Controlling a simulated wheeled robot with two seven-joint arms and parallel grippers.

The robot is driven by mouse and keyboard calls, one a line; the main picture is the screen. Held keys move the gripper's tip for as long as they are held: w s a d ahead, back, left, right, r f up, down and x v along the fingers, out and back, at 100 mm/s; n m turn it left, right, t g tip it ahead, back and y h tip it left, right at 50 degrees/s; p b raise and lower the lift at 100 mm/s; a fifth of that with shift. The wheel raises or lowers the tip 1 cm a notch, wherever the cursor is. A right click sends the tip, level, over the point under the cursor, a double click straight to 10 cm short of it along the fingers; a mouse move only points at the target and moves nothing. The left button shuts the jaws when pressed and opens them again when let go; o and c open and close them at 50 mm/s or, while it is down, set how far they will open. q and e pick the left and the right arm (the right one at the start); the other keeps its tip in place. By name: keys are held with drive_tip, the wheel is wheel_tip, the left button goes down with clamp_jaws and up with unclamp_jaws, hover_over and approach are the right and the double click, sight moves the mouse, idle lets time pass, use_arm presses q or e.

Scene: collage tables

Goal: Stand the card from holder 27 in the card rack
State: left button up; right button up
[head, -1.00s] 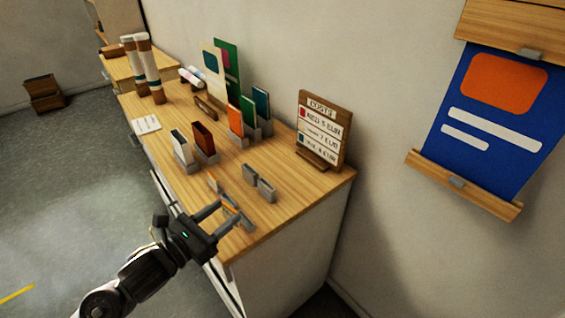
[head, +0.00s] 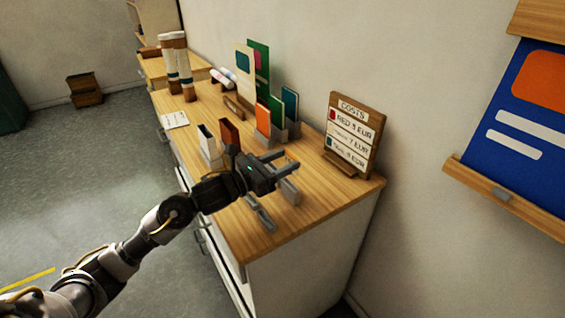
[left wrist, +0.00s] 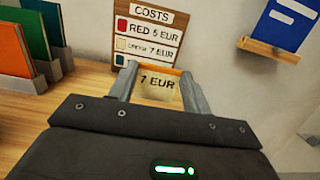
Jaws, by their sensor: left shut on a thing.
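My left gripper (head: 284,160) is shut on a small card, raised above the front of the wooden table. In the left wrist view the card (left wrist: 157,88) is cream with an orange top edge and reads "7 EUR"; it is pinched between the two fingers. In the head view the card is hard to make out. Below the gripper stand small grey holders, one at the front edge (head: 262,217) and one under the fingers (head: 289,190). No number 27 is legible. I cannot tell for certain which piece is the card rack. My right gripper is not in view.
The COSTS board (head: 355,130) stands at the table's right rear. A low wooden block (head: 236,107) lies behind. The front right tabletop (head: 300,222) is clear.

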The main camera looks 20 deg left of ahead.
use_arm(q)
drive_tip(key=shift+f, duration=0.15)
wheel_tip(320, 180, down, 4)
drive_tip(key=shift+r+b, duration=0.2)
drive_tip(key=shift+b, duration=0.65)
drive_tip(key=shift+b, duration=0.3)
drive_tip(key=shift+s, duration=0.1)
idle(0.4)
drive_tip(key=shift+f+b, duration=0.65)
drive_tip(key=shift+b, duration=0.25)
